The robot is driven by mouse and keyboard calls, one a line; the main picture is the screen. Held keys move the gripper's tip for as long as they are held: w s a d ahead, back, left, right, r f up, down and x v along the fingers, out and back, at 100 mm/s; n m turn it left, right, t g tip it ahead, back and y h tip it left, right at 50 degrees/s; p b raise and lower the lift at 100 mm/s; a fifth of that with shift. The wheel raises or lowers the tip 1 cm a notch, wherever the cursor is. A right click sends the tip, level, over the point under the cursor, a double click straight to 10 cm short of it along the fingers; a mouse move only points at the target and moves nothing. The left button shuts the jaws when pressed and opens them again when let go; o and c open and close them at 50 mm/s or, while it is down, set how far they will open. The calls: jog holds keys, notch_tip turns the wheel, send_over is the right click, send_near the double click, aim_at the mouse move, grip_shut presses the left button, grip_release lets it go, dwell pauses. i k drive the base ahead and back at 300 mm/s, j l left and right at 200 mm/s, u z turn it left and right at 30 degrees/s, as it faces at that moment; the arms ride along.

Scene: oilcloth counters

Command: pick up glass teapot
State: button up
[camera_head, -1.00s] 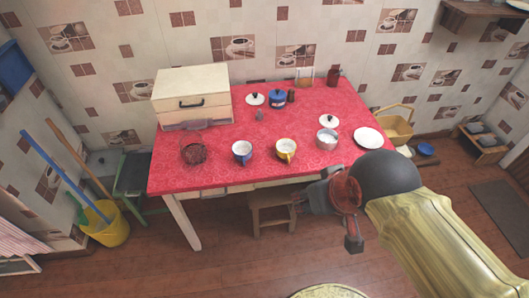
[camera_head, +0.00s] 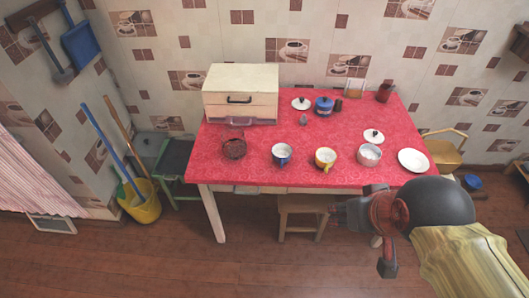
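A see-through, dark reddish vessel (camera_head: 233,147) stands at the left front of the red-covered table (camera_head: 320,127). It looks like the glass teapot, but its spout and handle are too small to make out. My gripper (camera_head: 345,214) is low at the right, in front of the table's front edge and well apart from the vessel.
A drawer box (camera_head: 241,93) stands behind the vessel. A stool (camera_head: 302,215) is under the table. The floor in front is open.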

aim_at(236, 150)
jog(key=i+j+z, duration=0.15)
jog(key=j, duration=0.2)
jog(key=i+j+z, duration=0.1)
jog(key=j, duration=0.25)
jog(key=i+j+z, duration=0.15)
jog(key=j, duration=0.25)
jog(key=i+j+z, duration=0.15)
jog(key=j, duration=0.25)
jog(key=i+j+z, duration=0.1)
jog(key=j, duration=0.3)
jog(key=i, duration=0.1)
